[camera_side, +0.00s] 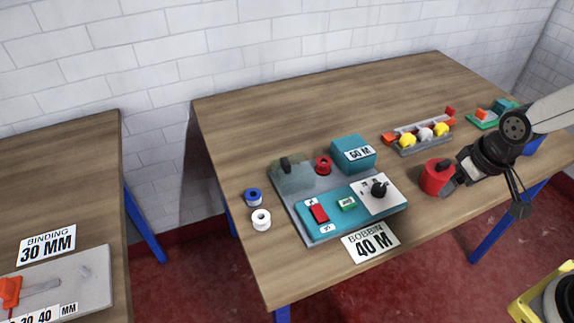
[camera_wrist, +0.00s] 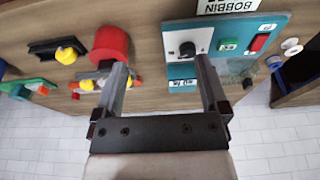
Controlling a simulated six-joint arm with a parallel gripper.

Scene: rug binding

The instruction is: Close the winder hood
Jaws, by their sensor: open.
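The winder (camera_side: 285,195) is a grey and teal machine on the right table. Its see-through hood (camera_side: 293,178) is at the back left corner, with a black handle (camera_side: 285,163) on it; I cannot tell its exact angle. A red spool (camera_side: 323,164) sits beside the hood. In the wrist view the hood (camera_wrist: 236,68) is dim, partly hidden behind my right-hand finger. My gripper (camera_side: 487,197) is open and empty above the table's front right, well to the right of the winder. Its fingers spread apart in the wrist view (camera_wrist: 161,65).
A red cylinder (camera_side: 434,178) stands close to my gripper. A teal 60 M box (camera_side: 353,154) is behind the winder. A rack with yellow and white pieces (camera_side: 424,134) lies at the back right. Blue (camera_side: 253,197) and white (camera_side: 261,219) spools lie left of the winder.

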